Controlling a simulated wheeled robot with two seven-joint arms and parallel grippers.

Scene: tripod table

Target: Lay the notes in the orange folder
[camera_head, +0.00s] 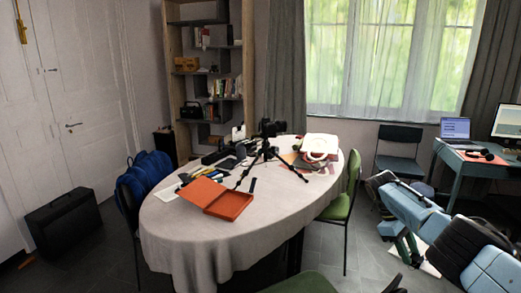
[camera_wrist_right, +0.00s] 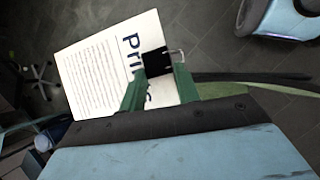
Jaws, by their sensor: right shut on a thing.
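The orange folder (camera_head: 230,204) lies open on the oval table (camera_head: 185,235), towards its front left, with its lid laid back to the left. My right gripper (camera_head: 407,246) is low beyond the right side of the table, well away from the folder. In the right wrist view my right gripper (camera_wrist_right: 158,84) has its green fingers shut on the notes (camera_wrist_right: 92,75), white printed sheets with a black binder clip (camera_wrist_right: 156,62). The notes also show as a pale patch below the gripper in the head view (camera_head: 428,266). My left gripper is not in view.
A black tripod (camera_head: 265,155) stands behind the folder, one leg reaching close to it. A white bag (camera_head: 319,145) and clutter fill the table's back. A green chair (camera_head: 343,205) stands between table and right gripper. A desk with a laptop (camera_head: 456,130) is far right.

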